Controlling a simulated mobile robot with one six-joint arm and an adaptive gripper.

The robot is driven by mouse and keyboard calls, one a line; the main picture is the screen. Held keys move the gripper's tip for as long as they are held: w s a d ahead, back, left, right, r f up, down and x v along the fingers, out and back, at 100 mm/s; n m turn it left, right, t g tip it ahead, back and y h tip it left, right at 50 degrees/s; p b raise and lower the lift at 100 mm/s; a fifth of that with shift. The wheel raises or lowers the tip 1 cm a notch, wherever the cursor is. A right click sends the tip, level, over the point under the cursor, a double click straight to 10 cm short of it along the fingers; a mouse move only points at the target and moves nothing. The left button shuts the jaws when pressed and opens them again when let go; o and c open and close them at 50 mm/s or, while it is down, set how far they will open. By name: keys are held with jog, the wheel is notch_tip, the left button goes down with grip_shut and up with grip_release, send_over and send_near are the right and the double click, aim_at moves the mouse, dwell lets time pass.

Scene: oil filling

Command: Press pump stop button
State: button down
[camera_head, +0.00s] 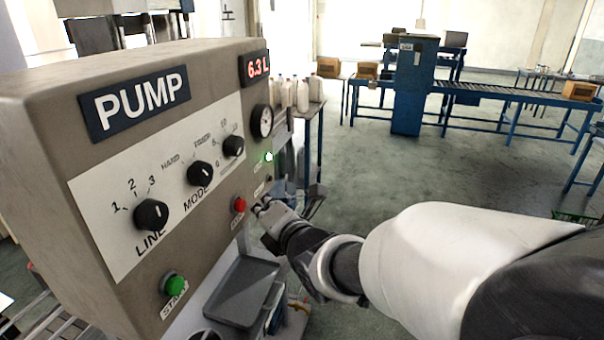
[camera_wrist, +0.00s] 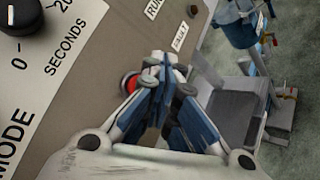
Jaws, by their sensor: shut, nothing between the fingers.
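The pump panel (camera_head: 215,215) is a grey-brown box at the left of the head view. Its red button (camera_head: 239,205) sits low on the front, right of the MODE knob; its label is not readable. In the wrist view the red button (camera_wrist: 129,82) shows partly behind my fingers. My gripper (camera_head: 262,207) is shut and empty close to the panel, just right of the red button in the head view. In the wrist view its closed fingertips (camera_wrist: 166,62) lie beside the button; I cannot tell whether they touch the panel.
A green START button (camera_head: 174,285) is at the panel's lower left. The display (camera_head: 257,67) reads 6.3 L, and a green lamp (camera_head: 268,157) is lit. A grey tray (camera_head: 240,291) lies below the panel. Open floor (camera_head: 400,165) extends to the right.

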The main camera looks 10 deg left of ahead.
jog(key=shift+a+b, duration=1)
jog(key=shift+b, duration=0.25)
dwell(1.2)
jog(key=shift+d, duration=1)
jog(key=shift+s+d, duration=0.2)
jog(key=shift+d, duration=2.3)
